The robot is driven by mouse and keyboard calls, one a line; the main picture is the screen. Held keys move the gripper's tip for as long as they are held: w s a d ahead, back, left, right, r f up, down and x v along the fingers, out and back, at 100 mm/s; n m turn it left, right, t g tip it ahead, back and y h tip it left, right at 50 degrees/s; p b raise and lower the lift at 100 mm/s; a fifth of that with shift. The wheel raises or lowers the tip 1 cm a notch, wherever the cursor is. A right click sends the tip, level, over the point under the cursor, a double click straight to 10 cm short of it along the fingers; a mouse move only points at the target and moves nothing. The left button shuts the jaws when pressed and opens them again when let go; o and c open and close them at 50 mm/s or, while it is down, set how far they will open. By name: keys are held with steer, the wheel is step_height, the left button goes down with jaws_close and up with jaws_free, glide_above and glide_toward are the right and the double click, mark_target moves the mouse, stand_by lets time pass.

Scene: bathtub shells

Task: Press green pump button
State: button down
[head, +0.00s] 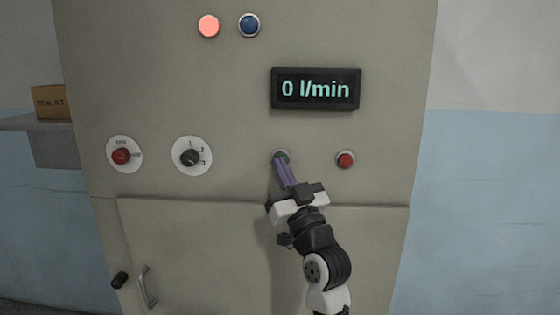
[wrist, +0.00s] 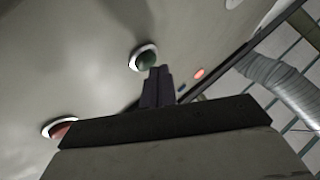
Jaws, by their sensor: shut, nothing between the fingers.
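The green pump button (head: 280,155) is on the cabinet panel below the display, mostly hidden behind my fingertips in the head view. In the wrist view the green button (wrist: 146,59) shows in its pale ring, just beyond the fingertips. My gripper (head: 281,164) is shut and empty, its purple fingers pointing up at the button. In the wrist view the fingers (wrist: 158,84) end right by the button's lower edge. I cannot tell whether they touch it. The display (head: 316,89) reads 0 l/min.
A red button (head: 345,160) sits to the right of the green one. A rotary selector (head: 191,157) and a red knob (head: 122,156) are to the left. A lit red lamp (head: 208,26) and a blue lamp (head: 249,25) are above. A box (head: 50,102) stands on a shelf at left.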

steer(key=shift+w+b, duration=0.3)
steer(key=shift+w, duration=0.1)
stand_by(0.6)
steer(key=shift+s, duration=0.85)
steer(key=s, duration=0.5)
steer(key=shift+a, duration=0.25)
